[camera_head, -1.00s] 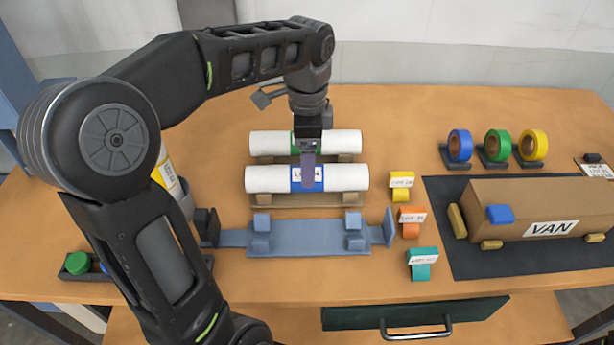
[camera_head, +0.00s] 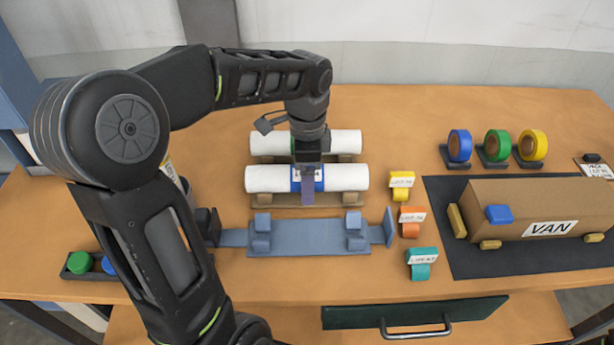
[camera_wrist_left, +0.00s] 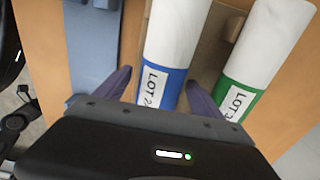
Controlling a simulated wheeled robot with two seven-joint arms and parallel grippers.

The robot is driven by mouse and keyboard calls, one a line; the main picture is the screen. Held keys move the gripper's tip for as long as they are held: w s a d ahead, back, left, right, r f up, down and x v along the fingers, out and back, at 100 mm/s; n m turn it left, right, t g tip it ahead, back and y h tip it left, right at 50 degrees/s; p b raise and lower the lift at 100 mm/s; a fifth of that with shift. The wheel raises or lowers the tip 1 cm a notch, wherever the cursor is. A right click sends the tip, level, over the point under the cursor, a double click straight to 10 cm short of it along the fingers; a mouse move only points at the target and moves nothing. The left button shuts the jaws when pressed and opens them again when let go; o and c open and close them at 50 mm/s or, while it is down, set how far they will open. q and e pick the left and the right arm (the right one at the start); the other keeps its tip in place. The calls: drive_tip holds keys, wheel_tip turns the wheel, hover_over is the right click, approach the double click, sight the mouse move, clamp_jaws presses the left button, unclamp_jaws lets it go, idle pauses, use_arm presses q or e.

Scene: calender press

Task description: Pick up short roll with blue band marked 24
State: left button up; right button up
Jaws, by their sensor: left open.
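The white roll with a blue band (camera_head: 345,178) lies on a tan cradle in the middle of the table, in front of a similar roll with a green band (camera_head: 347,141). In the left wrist view the blue band (camera_wrist_left: 175,88) carries a label starting "LOT 2"; the rest is cut off. My left gripper (camera_head: 308,197) points down over the blue band, its fingers open. In the wrist view its fingers (camera_wrist_left: 160,90) stand on either side of the blue-banded roll, and the roll lies between them. Contact cannot be told. My right gripper is not in view.
A blue-grey fixture (camera_head: 300,240) with raised blocks lies in front of the rolls. Yellow, orange and teal tags (camera_head: 421,262) stand to its right. A box labelled VAN (camera_head: 545,208) sits on a dark mat, with tape rolls (camera_head: 497,146) behind.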

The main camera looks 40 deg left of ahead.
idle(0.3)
use_arm(q)
clamp_jaws()
idle(0.7)
